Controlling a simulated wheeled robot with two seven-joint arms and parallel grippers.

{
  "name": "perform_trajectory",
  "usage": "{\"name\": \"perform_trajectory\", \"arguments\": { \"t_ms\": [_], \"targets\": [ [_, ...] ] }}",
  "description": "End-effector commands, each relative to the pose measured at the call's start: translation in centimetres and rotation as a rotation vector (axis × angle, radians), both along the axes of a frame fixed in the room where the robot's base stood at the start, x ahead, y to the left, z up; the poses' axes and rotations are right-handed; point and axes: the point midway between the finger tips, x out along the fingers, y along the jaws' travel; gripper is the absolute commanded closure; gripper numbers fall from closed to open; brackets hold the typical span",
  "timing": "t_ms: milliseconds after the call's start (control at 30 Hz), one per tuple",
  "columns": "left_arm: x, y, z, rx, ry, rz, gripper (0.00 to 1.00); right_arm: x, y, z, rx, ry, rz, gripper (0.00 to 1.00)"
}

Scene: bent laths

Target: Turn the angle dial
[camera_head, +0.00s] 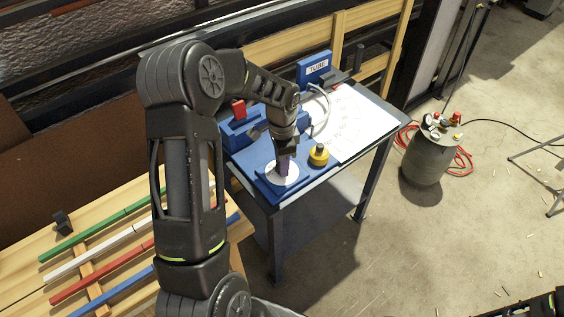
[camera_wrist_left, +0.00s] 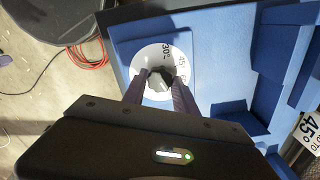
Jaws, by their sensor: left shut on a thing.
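The angle dial is a white disc (camera_head: 279,172) with black numbers, on a blue panel on top of a small dark cart. In the left wrist view the white disc (camera_wrist_left: 152,57) shows marks near 30 and 45, and a grey knob (camera_wrist_left: 157,81) stands at its middle. My left gripper (camera_head: 284,165) reaches down over the dial. Its fingers are shut on the knob, one on each side, as the left wrist view also shows (camera_wrist_left: 158,86). Part of the disc is hidden behind the fingers. A bit of my right arm may show at the lower right corner; its gripper is out of view.
A yellow-and-black button (camera_head: 319,155) stands right of the dial. A blue block labelled TUBE (camera_head: 314,68), a red part (camera_head: 239,109) and a white sheet (camera_head: 358,122) are on the cart. Coloured laths (camera_head: 97,235) lie on a wooden bench at left. A grey tank (camera_head: 427,158) stands on the floor.

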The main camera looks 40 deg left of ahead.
Motion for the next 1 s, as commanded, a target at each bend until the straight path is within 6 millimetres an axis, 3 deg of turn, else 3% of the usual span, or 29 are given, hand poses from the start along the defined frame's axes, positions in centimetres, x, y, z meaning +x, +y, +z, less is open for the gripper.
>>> {"name": "perform_trajectory", "arguments": {
  "t_ms": [367,700,1000],
  "targets": [
    [0.02,0.01,0.03,0.001,-0.001,0.0,1.0,0.0,0.0,0.0,0.0,0.0,0.0,0.64],
    [0.04,0.0,-0.01,0.001,-0.001,0.02,1.0,0.0,0.0,-0.17,0.0,0.0,0.0,0.64],
    [0.05,-0.02,-0.12,0.001,-0.001,0.15,1.0,0.01,0.0,-0.97,0.0,-0.001,0.0,0.64]
  ]
}}
